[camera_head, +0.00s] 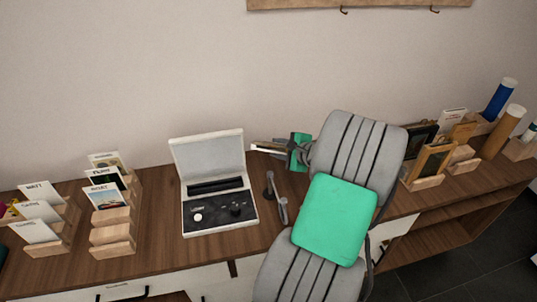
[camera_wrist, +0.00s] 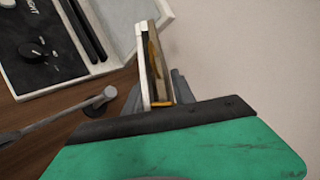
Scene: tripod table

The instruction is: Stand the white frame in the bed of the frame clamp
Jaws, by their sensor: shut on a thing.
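The white frame (camera_wrist: 142,62) is seen nearly edge-on in the wrist view, with a pale rim and a golden-brown side. My gripper (camera_wrist: 158,98) is shut on its lower end, one grey finger on each side. In the head view the frame (camera_head: 266,148) points left from my gripper (camera_head: 288,150), held above the table near the wall. A grey metal fixture with a rod and round knobs (camera_head: 278,201) stands on the table below, apart from the frame. It may be the frame clamp; its bed cannot be made out. Part of it shows in the wrist view (camera_wrist: 98,99).
An open white case (camera_head: 184,226) with black insides stands left of the fixture, its lid raised close to the frame. Wooden card racks (camera_head: 112,233) stand further left. Framed pictures (camera_head: 432,161) and tubes (camera_head: 508,122) stand at the right.

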